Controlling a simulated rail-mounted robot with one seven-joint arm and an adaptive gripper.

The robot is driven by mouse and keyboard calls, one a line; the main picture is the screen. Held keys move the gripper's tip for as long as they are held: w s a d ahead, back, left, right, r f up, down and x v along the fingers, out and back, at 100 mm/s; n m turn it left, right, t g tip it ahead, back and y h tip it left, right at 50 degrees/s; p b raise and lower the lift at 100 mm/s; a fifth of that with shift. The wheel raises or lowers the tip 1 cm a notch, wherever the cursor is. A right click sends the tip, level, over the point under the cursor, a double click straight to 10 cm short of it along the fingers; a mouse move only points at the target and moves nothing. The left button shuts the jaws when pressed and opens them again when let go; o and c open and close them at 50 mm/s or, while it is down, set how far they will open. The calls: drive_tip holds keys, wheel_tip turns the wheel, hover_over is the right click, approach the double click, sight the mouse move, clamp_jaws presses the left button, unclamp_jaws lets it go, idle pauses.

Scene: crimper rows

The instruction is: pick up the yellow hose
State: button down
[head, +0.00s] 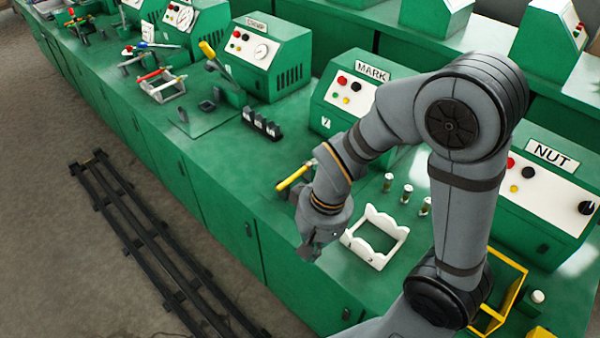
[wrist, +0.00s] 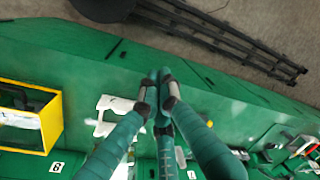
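A short yellow rod-like piece (head: 294,178), which looks like the yellow hose, lies tilted on the green bench just left of my forearm in the head view. My arm hides part of its surroundings, and I cannot tell what it rests on. My gripper (head: 312,249) hangs over the bench's front edge, nearer the camera than the yellow piece and apart from it. In the wrist view my gripper (wrist: 159,84) shows teal-tinted fingers with tips close together. No held object is clear between them. The wrist view does not clearly show the yellow piece.
A white cradle (head: 375,258) sits on the bench right of my gripper, with several small fittings (head: 407,193) behind it. The MARK box (head: 347,95) and NUT box (head: 545,190) stand farther back. A yellow-framed bin (wrist: 50,122) is nearby. A dark floor rail (head: 140,230) runs along the aisle.

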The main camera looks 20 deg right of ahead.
drive_tip(key=c, duration=2.2)
unclamp_jaws()
drive_tip(key=o, duration=0.4)
drive_tip(key=shift+c, duration=0.2)
drive_tip(key=shift+o, duration=0.5)
